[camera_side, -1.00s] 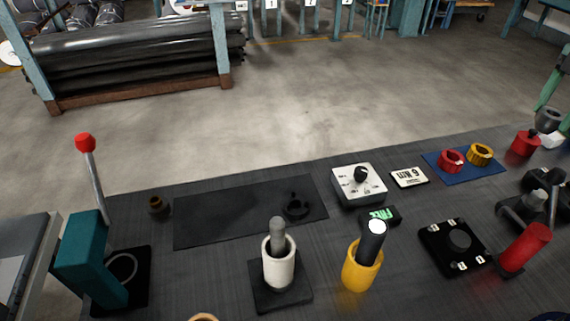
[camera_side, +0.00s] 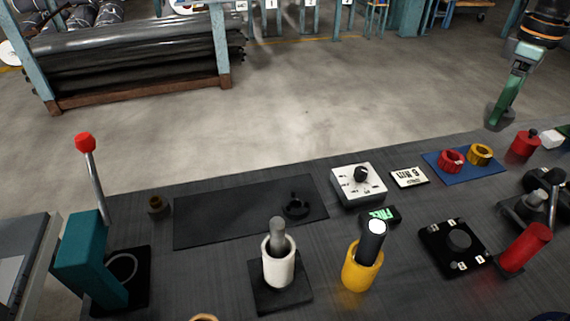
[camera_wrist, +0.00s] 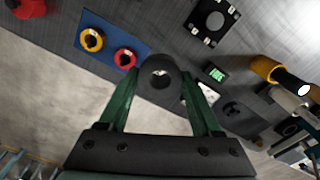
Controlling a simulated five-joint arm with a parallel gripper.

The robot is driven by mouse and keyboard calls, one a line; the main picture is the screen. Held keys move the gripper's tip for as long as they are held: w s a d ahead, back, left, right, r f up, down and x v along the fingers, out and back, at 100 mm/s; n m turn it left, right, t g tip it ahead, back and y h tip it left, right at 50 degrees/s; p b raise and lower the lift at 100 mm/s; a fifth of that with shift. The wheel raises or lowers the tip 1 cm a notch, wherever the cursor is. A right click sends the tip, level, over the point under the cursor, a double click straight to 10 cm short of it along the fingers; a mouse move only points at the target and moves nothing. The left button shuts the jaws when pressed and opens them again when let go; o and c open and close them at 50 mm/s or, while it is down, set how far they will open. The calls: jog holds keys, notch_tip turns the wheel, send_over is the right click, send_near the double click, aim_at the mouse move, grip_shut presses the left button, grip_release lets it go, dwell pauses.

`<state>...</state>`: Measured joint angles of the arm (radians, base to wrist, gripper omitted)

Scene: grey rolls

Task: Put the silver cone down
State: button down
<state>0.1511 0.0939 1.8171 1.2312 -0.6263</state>
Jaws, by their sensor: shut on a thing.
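My gripper (camera_side: 505,103) is at the far right of the side view, its green fingers shut on the silver cone (camera_side: 497,117). The cone looks dark grey and hangs beyond the table's far edge, over the floor in the picture.
A blue mat (camera_side: 433,161) bears a red ring (camera_side: 451,166) and a yellow ring (camera_side: 480,149). A red cylinder (camera_side: 522,147) stands at right. A white dial box (camera_side: 372,198) and a black mat (camera_side: 225,220) lie left. Bare table shows between black mat and dial box.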

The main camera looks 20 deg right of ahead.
jog(key=s+a+f+m, duration=0.4)
jog(key=a+m, duration=0.1)
jog(key=shift+s+a+f, duration=0.15)
jog(key=shift+a, duration=0.2)
jog(key=shift+d, duration=0.1)
dwell(0.5)
jog(key=w+d+r, duration=0.3)
jog(key=d+r, duration=0.1)
jog(key=d, duration=0.6)
jog(key=shift+s+d+f, duration=0.1)
jog(key=shift+d+f, duration=0.05)
jog(key=shift+f, duration=3.15)
jog(key=shift+d+f, duration=0.1)
jog(key=shift+f, duration=3.2)
jog(key=shift+s+d+f, duration=0.1)
jog(key=shift+d+f, duration=0.05)
jog(key=shift+f, duration=3.15)
jog(key=shift+f, duration=0.1)
